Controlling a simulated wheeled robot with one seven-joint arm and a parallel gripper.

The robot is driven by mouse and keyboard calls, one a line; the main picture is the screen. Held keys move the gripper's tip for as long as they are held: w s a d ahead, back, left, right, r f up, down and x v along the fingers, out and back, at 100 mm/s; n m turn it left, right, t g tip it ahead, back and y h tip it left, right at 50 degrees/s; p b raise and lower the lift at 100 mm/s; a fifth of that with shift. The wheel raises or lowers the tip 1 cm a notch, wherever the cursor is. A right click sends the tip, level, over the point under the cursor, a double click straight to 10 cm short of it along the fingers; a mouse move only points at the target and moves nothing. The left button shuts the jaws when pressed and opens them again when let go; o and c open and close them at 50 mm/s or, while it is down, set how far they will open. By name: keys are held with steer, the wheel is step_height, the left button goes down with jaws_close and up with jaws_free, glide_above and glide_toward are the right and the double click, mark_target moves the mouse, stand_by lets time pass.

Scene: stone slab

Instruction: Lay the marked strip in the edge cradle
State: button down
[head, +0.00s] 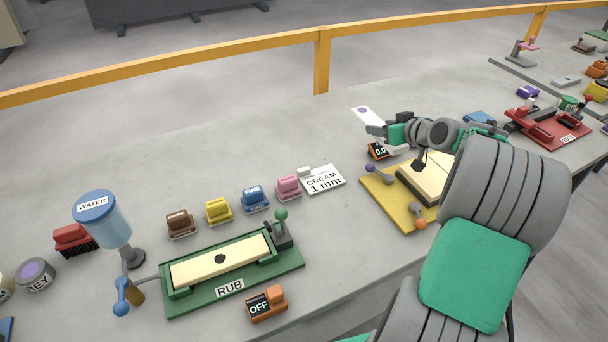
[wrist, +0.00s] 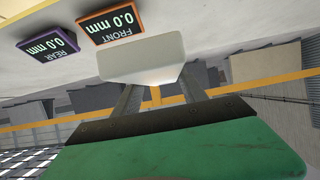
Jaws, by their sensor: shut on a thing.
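My gripper (head: 378,131) is shut on a white strip (head: 366,113) with a purple dot near its far end. It holds the strip over the slab, beyond the yellow fixture. In the wrist view the pale strip (wrist: 142,60) sits between the fingers, its mark not visible there. A green fixture labelled RUB (head: 288,262) holds a cream strip (head: 203,265) with a dark spot. A yellow fixture (head: 377,197) holds a cream block (head: 417,183), partly hidden by my arm. A red fixture (head: 568,128) stands at the right; its label is too small to read surely. No label shows which is the edge cradle.
Orange FRONT (wrist: 111,22) and purple REAR (wrist: 47,46) readouts show 0.0 mm. A CREAM 1 mm card (head: 322,179), several coloured blocks and a WATER dispenser (head: 110,225) stand left. An orange OFF switch (head: 267,304) is near the front. The slab's back left is clear.

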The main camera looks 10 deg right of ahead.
steer(key=d, duration=0.2)
steer(key=shift+s+d, duration=0.2)
steer(key=shift+d, duration=0.2)
steer(key=w+a+f+p, duration=0.2)
steer(key=w+a+f, duration=0.2)
steer(key=w+a, duration=0.25)
steer(key=p, duration=0.1)
glide_above(343, 154)
steer(key=f, duration=0.5)
steer(key=shift+s+d, duration=0.1)
steer(key=shift+s, duration=0.1)
steer(key=f, duration=0.2)
steer(key=f+p, duration=0.1)
steer(key=shift+w+f, duration=0.2)
steer(key=shift+f, duration=0.15)
steer(key=shift+f, duration=0.2)
steer(key=c, duration=0.6)
jaws_free()
steer(key=shift+s, duration=0.1)
